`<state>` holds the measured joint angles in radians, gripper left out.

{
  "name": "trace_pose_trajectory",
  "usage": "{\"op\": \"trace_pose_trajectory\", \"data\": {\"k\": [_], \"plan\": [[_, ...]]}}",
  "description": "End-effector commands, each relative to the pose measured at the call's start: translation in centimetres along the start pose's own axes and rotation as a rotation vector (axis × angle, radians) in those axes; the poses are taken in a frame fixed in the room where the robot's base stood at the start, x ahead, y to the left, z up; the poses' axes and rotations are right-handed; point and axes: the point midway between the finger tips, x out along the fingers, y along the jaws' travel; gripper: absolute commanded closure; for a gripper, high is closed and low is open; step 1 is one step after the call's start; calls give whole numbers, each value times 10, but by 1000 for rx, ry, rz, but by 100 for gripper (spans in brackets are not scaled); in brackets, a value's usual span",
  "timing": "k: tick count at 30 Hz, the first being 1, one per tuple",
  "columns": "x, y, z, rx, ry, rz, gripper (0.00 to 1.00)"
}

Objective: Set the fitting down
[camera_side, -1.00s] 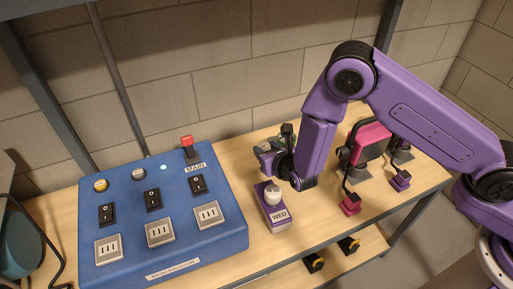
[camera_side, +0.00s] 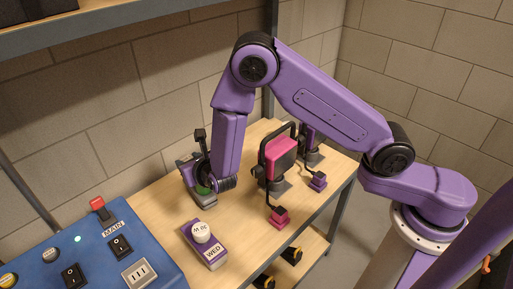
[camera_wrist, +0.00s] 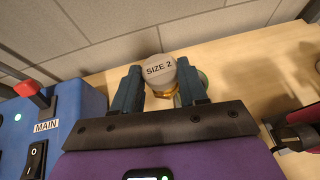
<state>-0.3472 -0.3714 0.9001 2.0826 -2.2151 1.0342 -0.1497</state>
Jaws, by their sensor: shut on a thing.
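The fitting (camera_wrist: 160,69) has a rounded grey top marked SIZE 2 and a brass-coloured lower part. In the wrist view it sits between the two dark fingers of my gripper (camera_wrist: 159,80), which is shut on it. In the side view my gripper (camera_side: 197,176) is low at the back of the bench, behind the purple WED block. The fitting cannot be made out clearly there. Whether its lower end touches anything is hidden. A round green thing (camera_wrist: 204,78) shows partly behind the right finger, and a green part (camera_side: 203,190) shows under my gripper in the side view.
The purple WED block (camera_side: 212,254) with a white round top stands in front of my gripper. A blue switch panel (camera_side: 105,265) is at left. Pink and purple cord plugs (camera_side: 278,217) and a pink unit (camera_side: 280,155) are at right. Bare wood (camera_side: 245,215) lies between.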

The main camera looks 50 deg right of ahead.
Motion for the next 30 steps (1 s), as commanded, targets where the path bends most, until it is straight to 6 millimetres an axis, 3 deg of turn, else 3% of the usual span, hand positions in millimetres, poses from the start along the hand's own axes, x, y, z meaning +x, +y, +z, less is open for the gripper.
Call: {"op": "trace_pose_trajectory", "data": {"k": [8, 15, 21, 30], "plan": [[60, -85, 28, 104, -13, -242, 90], [104, -187, 48, 216, -10, -485, 90], [124, -261, 56, 299, 2, -644, 90], [135, -334, 59, 382, 14, -788, 90]]}}
